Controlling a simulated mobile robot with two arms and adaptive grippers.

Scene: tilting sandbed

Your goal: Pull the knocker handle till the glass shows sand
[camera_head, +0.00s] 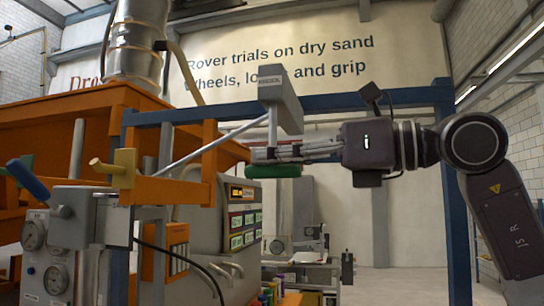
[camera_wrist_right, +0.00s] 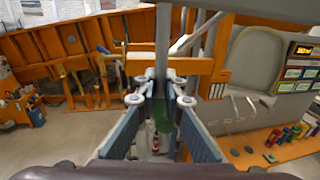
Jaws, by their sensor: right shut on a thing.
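The knocker handle has a green grip (camera_head: 272,171) at the lower end of a thin grey rod (camera_head: 272,125). The rod hangs from a grey box (camera_head: 281,97) beside the orange sandbed frame. My right gripper (camera_head: 262,153) reaches in from the right and is shut on the handle, with the green grip showing just below the fingers. In the right wrist view the rod (camera_wrist_right: 163,45) comes down between the fingertips (camera_wrist_right: 160,98), and the green grip (camera_wrist_right: 163,116) shows between the fingers. I cannot make out the glass or any sand in it. My left gripper is out of view.
The orange sandbed (camera_head: 60,108) fills the left. A blue frame (camera_head: 390,97) spans behind my right arm. A grey console (camera_head: 225,235) with lit displays stands below the handle. A blue lever (camera_head: 27,180) and gauges (camera_head: 33,235) are at lower left. Floor at lower right is clear.

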